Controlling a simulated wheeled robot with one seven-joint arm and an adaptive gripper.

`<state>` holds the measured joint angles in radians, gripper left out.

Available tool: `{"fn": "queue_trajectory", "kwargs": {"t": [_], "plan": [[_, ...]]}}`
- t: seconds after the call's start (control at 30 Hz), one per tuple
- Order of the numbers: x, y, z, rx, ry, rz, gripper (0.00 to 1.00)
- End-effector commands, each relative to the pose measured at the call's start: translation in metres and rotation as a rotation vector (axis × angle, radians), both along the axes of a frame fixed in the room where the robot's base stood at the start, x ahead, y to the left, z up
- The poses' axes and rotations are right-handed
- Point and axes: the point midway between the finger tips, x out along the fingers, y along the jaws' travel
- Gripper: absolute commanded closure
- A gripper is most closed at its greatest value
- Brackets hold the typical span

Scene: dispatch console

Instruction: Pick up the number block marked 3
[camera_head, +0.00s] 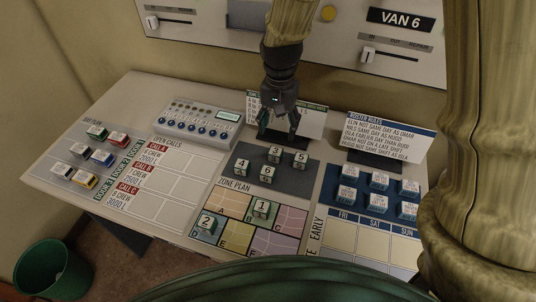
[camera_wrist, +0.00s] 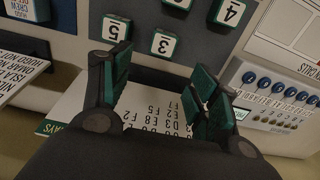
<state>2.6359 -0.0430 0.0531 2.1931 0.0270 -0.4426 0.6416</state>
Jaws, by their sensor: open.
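The number block marked 3 (camera_head: 275,154) stands on the dark pad above the zone plan, between block 4 (camera_head: 242,165) and block 5 (camera_head: 301,159), with block 6 (camera_head: 267,172) in front. My gripper (camera_head: 278,137) is open and empty, above the back edge of the pad, just behind block 3. In the wrist view, block 3 (camera_wrist: 164,43) shows upside down beyond the gap between my open fingers (camera_wrist: 162,66). Block 5 (camera_wrist: 112,27) is close to the left fingertip, and block 4 (camera_wrist: 229,12) is farther right. I see no finger touching a block.
Blocks 1 (camera_head: 262,208) and 2 (camera_head: 206,223) sit on the coloured zone plan. An upright card (camera_head: 309,119) stands behind the pad, close to my gripper. The roster rules sign (camera_head: 387,137) and several blue-based blocks (camera_head: 379,181) are at right. A knobbed panel (camera_head: 197,122) is at left.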

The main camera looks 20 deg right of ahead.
Motion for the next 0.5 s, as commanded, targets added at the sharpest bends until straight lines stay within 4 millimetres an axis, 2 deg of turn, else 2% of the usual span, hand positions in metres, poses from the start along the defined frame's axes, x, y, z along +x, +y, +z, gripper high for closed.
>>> {"fn": "queue_trajectory", "kwargs": {"t": [0.3,0.5], "plan": [[0.000,0.002,-0.034,0.001,0.001,0.003,0.39],[0.000,0.003,-0.041,0.000,0.000,0.004,0.39]]}}
